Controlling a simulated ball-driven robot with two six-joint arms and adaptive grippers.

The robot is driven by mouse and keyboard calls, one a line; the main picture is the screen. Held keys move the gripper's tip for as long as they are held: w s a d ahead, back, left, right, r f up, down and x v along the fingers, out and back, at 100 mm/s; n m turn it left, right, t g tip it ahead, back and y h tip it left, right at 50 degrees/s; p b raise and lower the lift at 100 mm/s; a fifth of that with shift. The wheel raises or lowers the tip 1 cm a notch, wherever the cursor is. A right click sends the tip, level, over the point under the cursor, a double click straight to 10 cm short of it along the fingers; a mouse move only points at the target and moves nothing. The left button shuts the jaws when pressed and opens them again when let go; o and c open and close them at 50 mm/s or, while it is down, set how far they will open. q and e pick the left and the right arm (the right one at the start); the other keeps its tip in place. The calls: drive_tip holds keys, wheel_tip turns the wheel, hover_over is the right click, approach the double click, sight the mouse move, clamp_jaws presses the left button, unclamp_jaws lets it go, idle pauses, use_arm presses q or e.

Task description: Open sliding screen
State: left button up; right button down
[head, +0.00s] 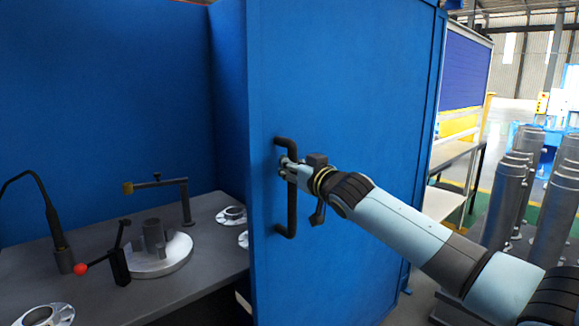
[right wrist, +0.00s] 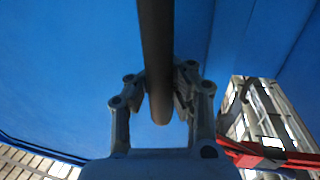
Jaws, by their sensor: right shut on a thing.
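The sliding screen (head: 350,85) is a tall blue panel that stands in the middle of the head view. A black vertical bar handle (head: 292,215) is fixed near its left edge. My right gripper (head: 287,168) is shut on the upper part of this handle. In the right wrist view the dark bar of the handle (right wrist: 156,50) runs between the two fingers of my right gripper (right wrist: 165,95), with the blue panel behind. My left gripper is in neither view.
Left of the screen, an open blue booth holds a grey workbench (head: 205,275) with a clamped round fixture (head: 160,255), flanged parts (head: 45,315) and a red-knobbed lever (head: 80,269). Metal cylinders (head: 510,200) stand at the right, before a shelf bench (head: 450,155).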

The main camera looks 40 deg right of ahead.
drive_tip(key=shift+s+d+f, duration=0.1)
drive_tip(key=shift+s+f, duration=0.05)
drive_tip(key=shift+f, duration=0.35)
drive_tip(key=c, duration=1.8)
unclamp_jaws()
drive_tip(key=o, duration=0.7)
drive_tip(key=shift+s+d+r, duration=0.2)
drive_tip(key=shift+s+r, duration=0.15)
drive_tip(key=shift+s, duration=0.1)
drive_tip(key=s, duration=0.3)
drive_tip(key=s+a, duration=0.1)
drive_tip(key=s, duration=0.7)
drive_tip(key=shift+s+a, duration=0.25)
drive_tip(key=shift+a, duration=0.15)
